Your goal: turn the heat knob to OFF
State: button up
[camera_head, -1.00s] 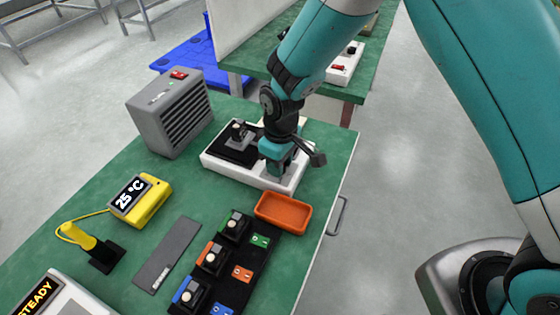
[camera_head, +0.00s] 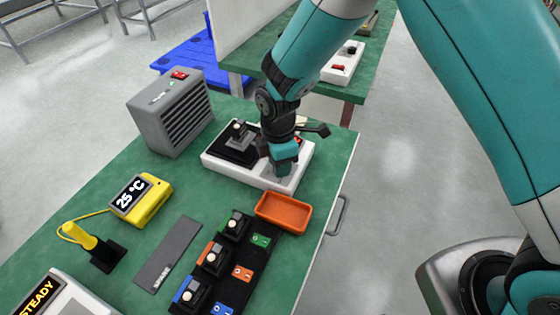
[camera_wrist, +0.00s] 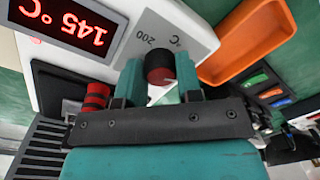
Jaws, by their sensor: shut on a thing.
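The unit's red display (camera_wrist: 72,25) reads 145 °C. In the head view my gripper (camera_head: 282,172) points down over the unit's right part and hides the knob.
An orange tray (camera_head: 283,212) stands just in front of the unit. A grey vented box (camera_head: 168,115) is behind left. A yellow meter (camera_head: 140,200) reads 25 °C. The table's right edge is close.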

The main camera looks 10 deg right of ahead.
jog(key=shift+n, duration=1.1)
jog(key=o, duration=0.9)
jog(key=shift+o, duration=0.2)
notch_tip(320, 180, up, 18)
jog(key=b, duration=0.1)
jog(key=shift+w+a+f, duration=0.15)
jog(key=shift+w+f, duration=0.1)
jog(key=shift+w, duration=0.1)
